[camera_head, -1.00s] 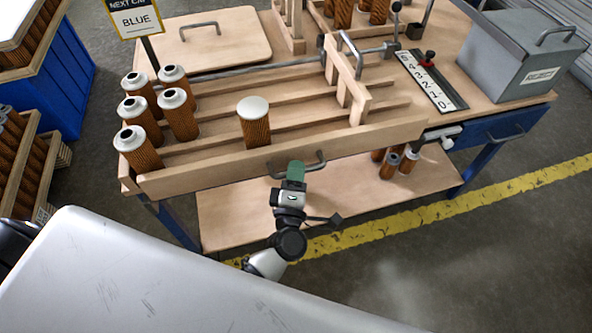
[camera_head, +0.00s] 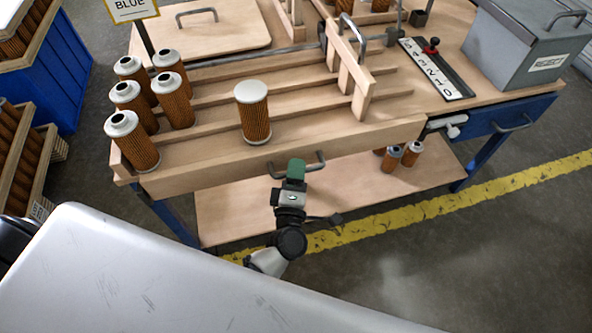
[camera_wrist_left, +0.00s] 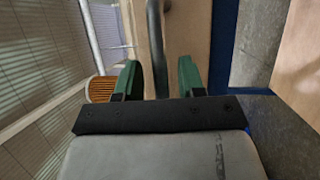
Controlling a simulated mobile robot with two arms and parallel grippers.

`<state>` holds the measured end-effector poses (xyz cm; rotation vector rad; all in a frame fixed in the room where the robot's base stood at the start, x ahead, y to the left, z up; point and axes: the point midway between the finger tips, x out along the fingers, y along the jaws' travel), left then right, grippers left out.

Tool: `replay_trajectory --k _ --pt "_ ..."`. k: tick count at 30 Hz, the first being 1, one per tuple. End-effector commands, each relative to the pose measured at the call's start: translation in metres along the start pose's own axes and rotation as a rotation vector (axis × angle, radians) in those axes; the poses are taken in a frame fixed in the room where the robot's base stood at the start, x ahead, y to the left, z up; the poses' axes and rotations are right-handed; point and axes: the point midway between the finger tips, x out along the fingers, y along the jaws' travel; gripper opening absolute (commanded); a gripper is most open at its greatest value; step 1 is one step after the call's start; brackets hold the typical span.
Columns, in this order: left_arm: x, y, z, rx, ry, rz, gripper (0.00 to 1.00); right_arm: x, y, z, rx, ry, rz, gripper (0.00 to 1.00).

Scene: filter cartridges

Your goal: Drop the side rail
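The side rail (camera_head: 330,147) is a pale wooden board along the front of the slatted cartridge rack. It stands upright, with a grey bar handle (camera_head: 316,165) on its outer face. My left gripper (camera_head: 296,168) with green fingers is at this handle. In the left wrist view, the open left fingers (camera_wrist_left: 160,78) stand on either side of the dark handle bar (camera_wrist_left: 155,35), with small gaps showing. One white-capped cartridge (camera_head: 254,115) stands behind the rail near its middle. Several ring-topped cartridges (camera_head: 133,140) stand at the rack's left end. My right gripper is not in view.
A wooden gate (camera_head: 358,75) with a handle crosses the rack on the right. A grey REJECT box (camera_head: 515,50) and a number strip (camera_head: 430,70) are farther right. A lower shelf (camera_head: 235,210) under the bench holds a few cartridges (camera_head: 391,160). Floor in front is free.

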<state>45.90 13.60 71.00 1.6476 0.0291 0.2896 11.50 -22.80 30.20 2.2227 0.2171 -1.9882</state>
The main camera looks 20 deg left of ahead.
Motion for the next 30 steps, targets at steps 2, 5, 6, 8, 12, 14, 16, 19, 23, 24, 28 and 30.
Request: replay_trajectory --k 2,5,6,8,12,14,16,19,23,24,28,30 --pt "0.000 0.000 0.000 0.000 0.000 0.000 0.39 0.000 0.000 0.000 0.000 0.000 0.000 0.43" --pt "0.000 0.000 0.000 0.000 0.000 0.000 0.39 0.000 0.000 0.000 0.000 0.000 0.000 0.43" --pt "-0.001 0.000 0.000 0.000 0.000 0.000 0.39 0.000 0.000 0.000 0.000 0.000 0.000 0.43" --pt "-0.004 -0.001 0.000 0.000 -0.001 -0.001 0.39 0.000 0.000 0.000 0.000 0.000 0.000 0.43" --pt "-0.023 -0.001 0.000 -0.001 -0.001 -0.003 0.39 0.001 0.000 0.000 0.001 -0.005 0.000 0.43" --pt "-0.035 -0.002 0.000 0.000 -0.002 -0.004 0.39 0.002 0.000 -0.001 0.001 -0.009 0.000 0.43" --pt "-0.050 -0.002 0.000 0.000 -0.001 -0.004 0.39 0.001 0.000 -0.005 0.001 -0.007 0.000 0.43" --pt "-0.070 -0.002 0.000 0.000 -0.001 -0.004 0.39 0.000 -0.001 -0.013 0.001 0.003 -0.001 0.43" --pt "-0.091 -0.002 0.000 0.000 -0.001 -0.003 0.39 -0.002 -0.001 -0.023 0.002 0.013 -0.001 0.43" --pt "-0.096 -0.001 0.000 0.000 -0.001 -0.002 0.39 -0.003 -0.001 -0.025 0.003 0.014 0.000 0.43" --pt "-0.106 -0.001 0.000 0.001 0.000 0.000 0.39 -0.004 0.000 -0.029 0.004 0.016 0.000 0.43" --pt "-0.108 0.000 0.000 0.000 0.000 0.001 0.39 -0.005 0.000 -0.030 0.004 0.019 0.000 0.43"
